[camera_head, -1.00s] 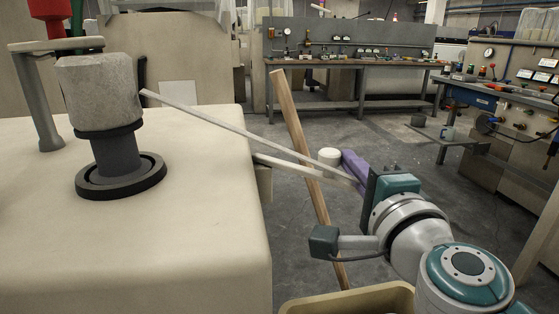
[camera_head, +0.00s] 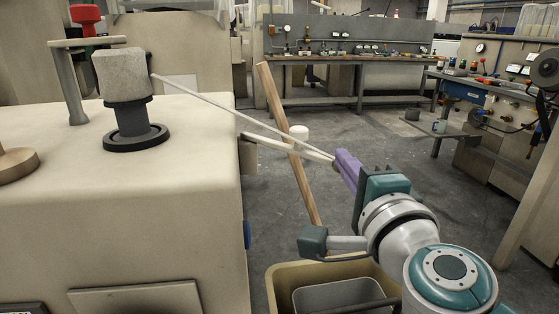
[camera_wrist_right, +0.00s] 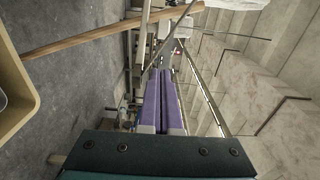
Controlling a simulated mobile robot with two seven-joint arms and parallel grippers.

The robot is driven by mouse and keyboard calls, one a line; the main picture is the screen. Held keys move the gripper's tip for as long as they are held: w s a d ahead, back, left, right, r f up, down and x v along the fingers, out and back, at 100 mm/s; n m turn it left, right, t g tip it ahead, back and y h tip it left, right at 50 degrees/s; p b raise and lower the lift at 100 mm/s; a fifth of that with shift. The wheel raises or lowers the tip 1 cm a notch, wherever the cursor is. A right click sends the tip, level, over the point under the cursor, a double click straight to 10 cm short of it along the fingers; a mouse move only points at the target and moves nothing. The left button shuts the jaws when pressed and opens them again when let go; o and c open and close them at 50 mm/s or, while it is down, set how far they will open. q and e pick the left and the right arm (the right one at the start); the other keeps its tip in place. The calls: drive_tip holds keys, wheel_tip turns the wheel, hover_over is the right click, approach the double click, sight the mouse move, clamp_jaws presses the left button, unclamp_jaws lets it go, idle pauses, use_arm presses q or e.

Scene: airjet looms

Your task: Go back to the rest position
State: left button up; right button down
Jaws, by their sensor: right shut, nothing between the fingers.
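My right gripper (camera_head: 346,165) is in the middle of the head view, its purple fingers together with nothing between them. In the right wrist view the two purple fingers (camera_wrist_right: 163,100) lie side by side and point away from the camera. The gripper is in the air to the right of the beige machine body (camera_head: 120,210), above a beige bin. My left gripper is not in view.
A grey spool (camera_head: 122,75) stands on the machine top, with a thin pale rod (camera_head: 225,112) running toward my right gripper. A wooden pole (camera_head: 285,140) leans behind the bin (camera_head: 290,275). Workbenches stand at the back (camera_head: 345,62) and right; grey floor lies between.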

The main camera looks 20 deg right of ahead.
drive_tip(key=s+a+r+n+g+y+p, duration=0.5)
drive_tip(key=s+a+r+n+y+p, duration=0.5)
drive_tip(key=n+p, duration=0.4)
drive_tip(key=s+d+r+n+g+h+p, duration=0.35)
drive_tip(key=s+g+p, duration=0.2)
drive_tip(key=s, duration=0.35)
drive_tip(key=s+d+r+n+g+h+p, duration=0.2)
drive_tip(key=s+d+n+g+h+p, duration=0.25)
drive_tip(key=s, duration=0.45)
wheel_tip(320, 180, up, 36)
drive_tip(key=a+y+p, duration=0.1)
drive_tip(key=p, duration=3.6)
drive_tip(key=shift+w+a+f+t, duration=0.15)
drive_tip(key=shift+w+f+t, duration=0.1)
drive_tip(key=shift+t, duration=0.15)
